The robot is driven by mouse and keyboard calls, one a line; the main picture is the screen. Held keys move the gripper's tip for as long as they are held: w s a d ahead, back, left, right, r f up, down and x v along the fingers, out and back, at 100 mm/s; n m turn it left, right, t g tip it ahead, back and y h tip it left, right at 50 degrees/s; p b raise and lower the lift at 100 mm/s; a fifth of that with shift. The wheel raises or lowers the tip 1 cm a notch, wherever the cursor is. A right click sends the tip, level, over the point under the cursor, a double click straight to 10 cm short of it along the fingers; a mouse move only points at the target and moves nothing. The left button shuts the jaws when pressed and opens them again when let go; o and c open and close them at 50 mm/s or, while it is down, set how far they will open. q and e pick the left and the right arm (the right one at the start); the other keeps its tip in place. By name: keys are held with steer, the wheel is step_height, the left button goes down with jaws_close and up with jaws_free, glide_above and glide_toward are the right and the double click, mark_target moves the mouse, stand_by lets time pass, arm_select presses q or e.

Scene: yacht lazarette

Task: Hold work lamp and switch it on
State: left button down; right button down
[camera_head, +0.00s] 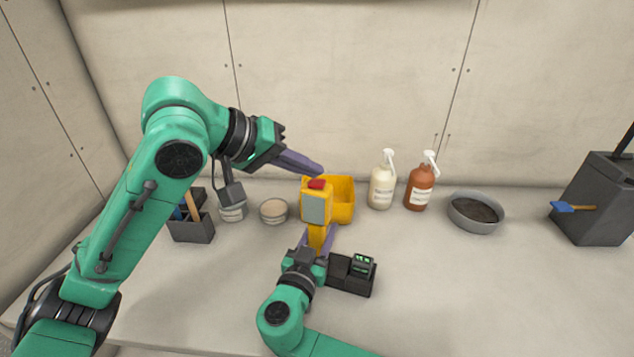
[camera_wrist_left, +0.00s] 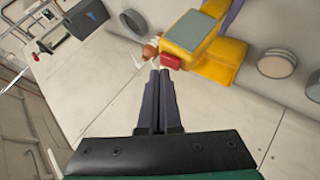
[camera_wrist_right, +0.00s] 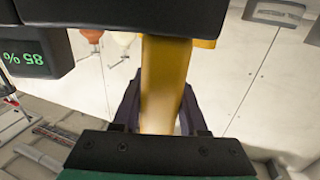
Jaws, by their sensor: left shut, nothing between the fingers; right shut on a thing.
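The work lamp (camera_head: 328,239) is yellow, with a flat grey-blue face (camera_head: 316,208) that shows no glow and a red button (camera_head: 317,184) on top. It stands upright. My right gripper (camera_head: 315,243) is shut on its yellow handle, which fills the space between the fingers in the right wrist view (camera_wrist_right: 165,85). My left gripper (camera_head: 319,170) is shut and empty, its tips just above the red button. In the left wrist view, the tips (camera_wrist_left: 161,72) are close beside the red button (camera_wrist_left: 171,61); I cannot tell whether they touch.
A black box with a green display (camera_head: 362,264) is beside my right gripper; whether it joins the lamp is unclear. The right front counter is clear.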

mark_target(303, 186)
steer(key=shift+f, duration=0.15)
arm_select(q)
steer(key=shift+w+a+r, duration=0.1)
steer(key=shift+a+r, duration=0.15)
steer(key=shift+r, duration=1)
steer(key=shift+a+r, duration=0.2)
steer(key=shift+r, duration=1.05)
steer(key=shift+w, duration=0.1)
arm_select(e)
steer(key=shift+c, duration=1.8)
jaws_free()
steer(key=v, duration=1.2)
steer(key=shift+o, duration=0.3)
